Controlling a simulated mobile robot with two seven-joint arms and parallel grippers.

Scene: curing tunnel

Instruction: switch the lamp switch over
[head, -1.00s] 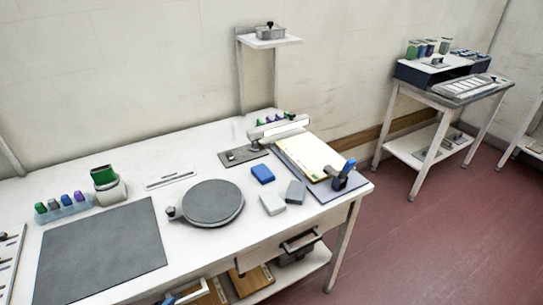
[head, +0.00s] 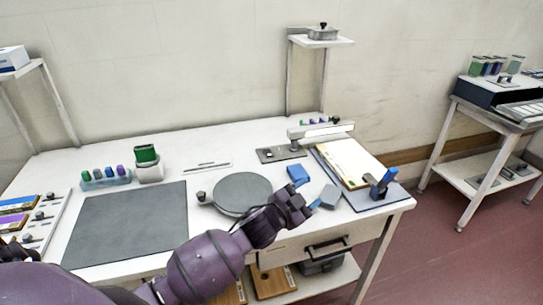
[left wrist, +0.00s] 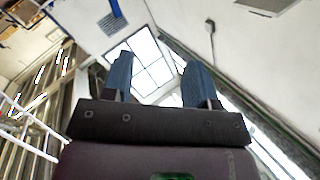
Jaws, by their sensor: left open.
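The lamp (head: 321,130) has a pale horizontal head and stands toward the back right of the white worktable. A flat grey plate (head: 281,154) lies at its foot and carries a small light-and-dark fitting (head: 268,155) that looks like the switch. Its setting is too small to tell. My left gripper (head: 306,194) is in front of the lamp, above the table's front right part, apart from the plate. Its blue fingers (left wrist: 157,65) are spread and empty in the left wrist view, which faces the ceiling and windows. My right gripper is not in view.
A round grey turntable (head: 243,193) lies left of my gripper. A dark mat (head: 125,222) covers the left.

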